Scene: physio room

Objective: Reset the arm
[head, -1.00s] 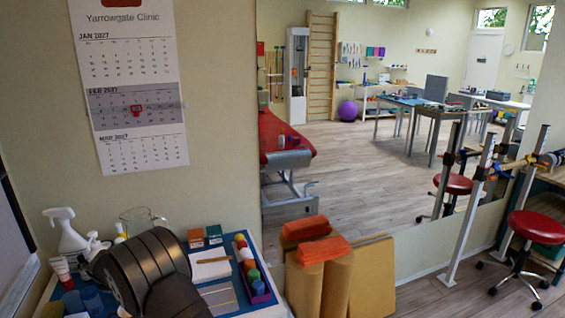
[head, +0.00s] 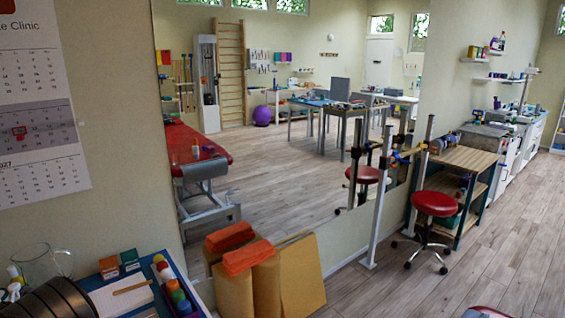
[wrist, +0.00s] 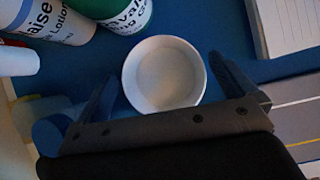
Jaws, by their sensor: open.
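My gripper (wrist: 168,85) is open in the wrist view, with its two dark fingers spread on the left and right of a white round cup (wrist: 135,80). The cup is seen from above and looks empty inside. It stands on a blue surface (wrist: 215,45). I cannot tell whether the fingers touch the cup. In the head view my dark arm fills the bottom left corner, and my gripper is not visible there.
A lotion bottle (wrist: 55,22) and a green-and-white container (wrist: 125,12) lie close beyond the cup. A notepad (wrist: 290,25) is at right.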

